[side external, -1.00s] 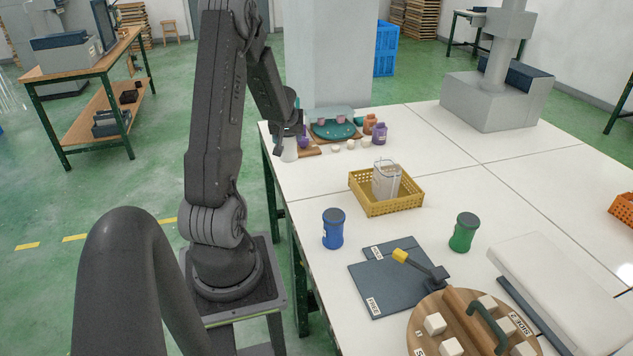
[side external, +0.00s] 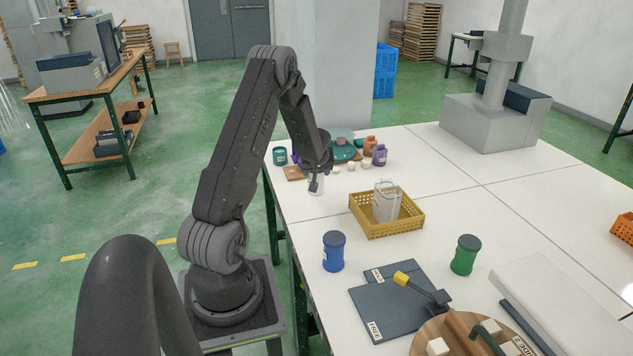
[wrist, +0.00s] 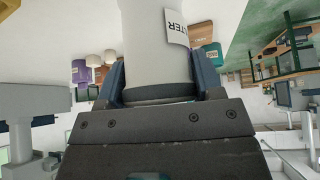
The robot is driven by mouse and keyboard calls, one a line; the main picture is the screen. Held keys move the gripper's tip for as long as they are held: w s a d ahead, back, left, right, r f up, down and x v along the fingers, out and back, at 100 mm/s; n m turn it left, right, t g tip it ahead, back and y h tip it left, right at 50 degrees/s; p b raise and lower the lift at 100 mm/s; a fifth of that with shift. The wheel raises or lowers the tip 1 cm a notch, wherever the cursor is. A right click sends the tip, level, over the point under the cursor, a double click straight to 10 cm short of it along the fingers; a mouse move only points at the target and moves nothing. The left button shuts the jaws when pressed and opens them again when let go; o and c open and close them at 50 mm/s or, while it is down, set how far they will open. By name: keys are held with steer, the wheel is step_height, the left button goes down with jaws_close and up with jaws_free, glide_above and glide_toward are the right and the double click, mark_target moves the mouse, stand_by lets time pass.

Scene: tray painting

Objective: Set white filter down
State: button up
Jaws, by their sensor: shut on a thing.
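The white filter (wrist: 155,45) is a pale cylinder with a label whose visible letters read "TER". My gripper (wrist: 160,80) is shut on it, with one blue-grey finger on each side, in the wrist view. In the side external view my gripper (side external: 316,178) is at the far left part of the white table, left of the yellow basket. The filter (side external: 316,187) shows there as a small white shape below the fingers, low near the table top. I cannot tell whether it touches the table.
A yellow basket (side external: 412,227) holds a clear container (side external: 386,203). Behind my gripper are a teal dish (side external: 345,154), orange jar (side external: 369,147), purple jar (side external: 379,156) and small pale pieces. A blue jar (side external: 333,252) and green jar (side external: 466,256) stand nearer. Table between gripper and basket is clear.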

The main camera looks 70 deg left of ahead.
mark_target(317, 181)
steer(key=shift+w+f, duration=0.1)
steer(key=shift+f, duration=1.95)
steer(key=shift+f, duration=0.1)
steer(key=o, duration=1)
